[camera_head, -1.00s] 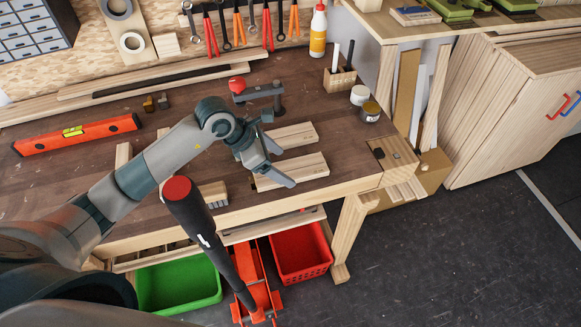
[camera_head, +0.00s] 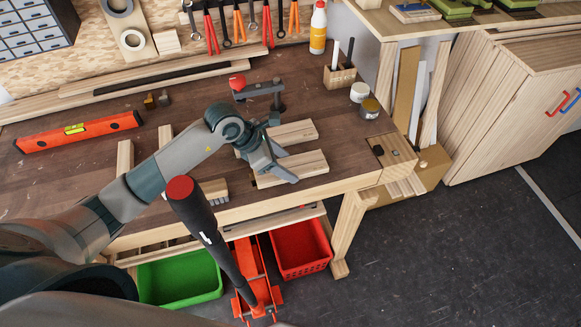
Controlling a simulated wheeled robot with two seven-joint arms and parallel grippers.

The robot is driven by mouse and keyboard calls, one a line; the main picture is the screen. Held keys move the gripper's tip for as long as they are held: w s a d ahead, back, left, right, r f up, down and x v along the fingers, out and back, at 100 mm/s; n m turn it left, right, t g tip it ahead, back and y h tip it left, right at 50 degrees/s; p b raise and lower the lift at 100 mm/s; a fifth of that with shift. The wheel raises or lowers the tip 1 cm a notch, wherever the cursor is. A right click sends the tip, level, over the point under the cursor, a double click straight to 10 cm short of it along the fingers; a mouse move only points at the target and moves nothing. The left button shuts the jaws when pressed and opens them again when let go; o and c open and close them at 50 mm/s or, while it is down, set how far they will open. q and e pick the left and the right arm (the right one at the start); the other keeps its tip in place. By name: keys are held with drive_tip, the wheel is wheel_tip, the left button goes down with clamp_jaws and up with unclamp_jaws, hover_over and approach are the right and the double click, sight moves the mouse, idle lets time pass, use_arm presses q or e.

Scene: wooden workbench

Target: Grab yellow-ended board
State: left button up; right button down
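Two short light boards lie on the dark bench top: a far board (camera_head: 296,132) and a near board (camera_head: 306,166). Two more light boards, a left one (camera_head: 125,157) and one beside it (camera_head: 165,133), lie further left, partly behind my arm. No yellow end can be made out on any of them. My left gripper (camera_head: 291,167) is open, its fingers spread, over the left part of the near board. I cannot tell whether it touches the board. The gripper hides part of both short boards. My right gripper is not in view.
An orange level (camera_head: 80,132) lies at left. A brush (camera_head: 214,190) is near the front edge. A black handle with a red end (camera_head: 205,225) rises before the bench. Jars (camera_head: 369,108) stand at right.

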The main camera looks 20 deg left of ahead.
use_arm(q)
drive_tip(key=shift+r, duration=0.1)
drive_tip(key=shift+r+b, duration=0.35)
wheel_tip(320, 180, up, 3)
drive_tip(key=shift+r+b, duration=0.1)
drive_tip(key=shift+b, duration=0.75)
drive_tip(key=s+d+r+b, duration=0.3)
drive_tip(key=s+d+r, duration=0.3)
drive_tip(key=s, duration=0.3)
drive_tip(key=shift+s+d+r, duration=0.3)
drive_tip(key=shift+r, duration=0.2)
drive_tip(key=shift+f, duration=0.1)
